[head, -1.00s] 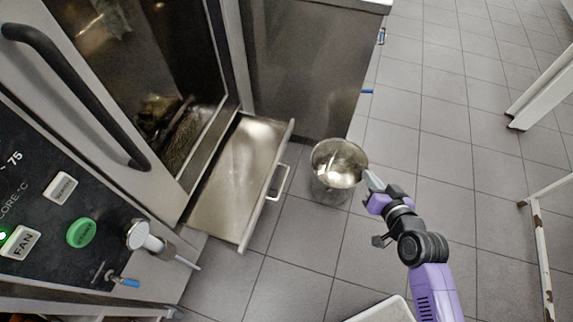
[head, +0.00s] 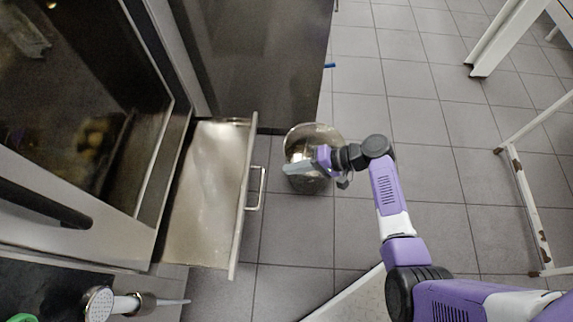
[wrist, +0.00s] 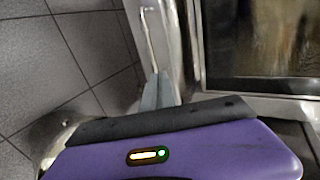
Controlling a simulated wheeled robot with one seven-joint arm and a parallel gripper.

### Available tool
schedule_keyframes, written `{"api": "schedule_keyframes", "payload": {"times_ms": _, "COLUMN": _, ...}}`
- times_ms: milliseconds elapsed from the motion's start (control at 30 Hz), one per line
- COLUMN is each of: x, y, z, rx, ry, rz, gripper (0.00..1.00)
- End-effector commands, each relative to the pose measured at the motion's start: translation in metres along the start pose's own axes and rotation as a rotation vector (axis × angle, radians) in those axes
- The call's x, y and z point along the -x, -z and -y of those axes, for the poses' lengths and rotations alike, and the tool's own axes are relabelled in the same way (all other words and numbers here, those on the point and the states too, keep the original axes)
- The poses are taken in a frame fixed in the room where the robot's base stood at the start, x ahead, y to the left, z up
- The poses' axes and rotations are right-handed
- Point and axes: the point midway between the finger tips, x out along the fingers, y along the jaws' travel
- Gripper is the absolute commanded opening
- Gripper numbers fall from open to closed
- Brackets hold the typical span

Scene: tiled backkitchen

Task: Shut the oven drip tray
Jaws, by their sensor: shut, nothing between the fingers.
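The oven drip tray (head: 205,190) is a shallow metal drawer. It is pulled out from below the oven door in the head view. Its front panel (head: 241,200) carries a pale bar handle (head: 256,188), which also shows in the wrist view (wrist: 149,35). My gripper (head: 291,169) is shut and empty, to the right of the handle and apart from it in the head view. It overlaps the metal bucket there. In the wrist view the closed fingertips (wrist: 158,82) point toward the tray front, just below the handle in the picture. The exact gap cannot be told.
A round metal bucket (head: 302,134) stands on the floor beside the tray, partly hidden by my gripper. A steel cabinet (head: 250,60) stands behind. A shower-type nozzle (head: 98,302) sits at lower left. White metal legs (head: 525,200) are at right. Tiled floor between is clear.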

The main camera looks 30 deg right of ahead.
Motion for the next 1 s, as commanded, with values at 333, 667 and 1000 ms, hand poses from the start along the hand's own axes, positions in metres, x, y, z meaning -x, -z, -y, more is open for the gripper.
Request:
{"api": "schedule_keyframes", "payload": {"times_ms": 333, "x": -0.071, "y": 0.0, "z": -0.002, "rx": 0.002, "ry": -0.001, "rz": 0.001, "gripper": 0.0}}
{"api": "schedule_keyframes", "payload": {"times_ms": 667, "x": -0.108, "y": 0.001, "z": 0.017, "rx": 0.002, "ry": -0.001, "rz": -0.001, "gripper": 0.0}}
{"api": "schedule_keyframes", "payload": {"times_ms": 1000, "x": -0.112, "y": 0.001, "z": 0.019, "rx": 0.0, "ry": -0.002, "rz": -0.002, "gripper": 0.0}}
